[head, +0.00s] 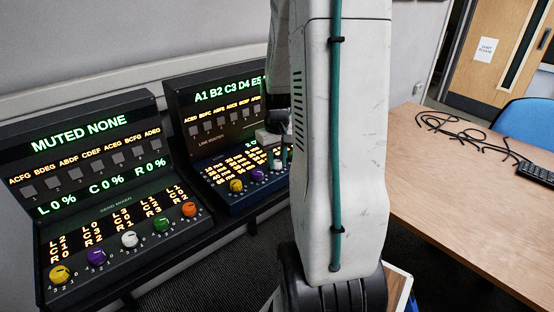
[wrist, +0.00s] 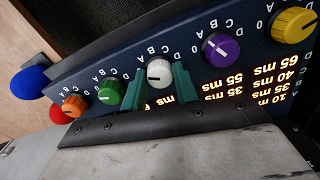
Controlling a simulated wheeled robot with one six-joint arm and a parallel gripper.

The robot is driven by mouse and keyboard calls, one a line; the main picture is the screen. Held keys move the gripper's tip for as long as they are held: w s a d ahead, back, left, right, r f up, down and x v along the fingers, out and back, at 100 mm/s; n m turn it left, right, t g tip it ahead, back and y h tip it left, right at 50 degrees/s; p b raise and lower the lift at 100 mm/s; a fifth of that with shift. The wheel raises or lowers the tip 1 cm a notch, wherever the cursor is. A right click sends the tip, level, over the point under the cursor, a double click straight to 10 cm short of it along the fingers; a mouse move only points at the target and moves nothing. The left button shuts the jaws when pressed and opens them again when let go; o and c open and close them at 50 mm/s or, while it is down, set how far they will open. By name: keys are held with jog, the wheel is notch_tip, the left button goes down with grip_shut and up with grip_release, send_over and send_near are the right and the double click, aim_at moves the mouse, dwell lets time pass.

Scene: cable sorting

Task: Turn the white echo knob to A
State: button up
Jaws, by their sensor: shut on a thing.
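The white echo knob (wrist: 159,73) is on the dark blue panel in the wrist view. My gripper (wrist: 160,84) has its two teal fingers on either side of the knob, shut on it. The knob carries a short dark pointer mark on its face; I cannot tell for sure which letter it faces. The letters 0, A, B, C and D ring the knobs. In the head view my gripper (head: 279,156) is at the right console, and my arm hides part of that panel.
Purple (wrist: 221,49), yellow (wrist: 293,25), green (wrist: 112,94) and orange (wrist: 75,105) knobs line the same panel, close beside my fingers. The left console, the send mixer (head: 100,153), has its own coloured knobs. A wooden table (head: 450,190) with black cables stands at the right.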

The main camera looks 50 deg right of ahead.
aim_at(277, 161)
jog(key=m, duration=0.4)
jog(key=shift+m, duration=0.6)
jog(key=o, duration=1)
jog(key=shift+c, duration=0.2)
notch_tip(277, 161, up, 8)
jog(key=shift+f, duration=0.1)
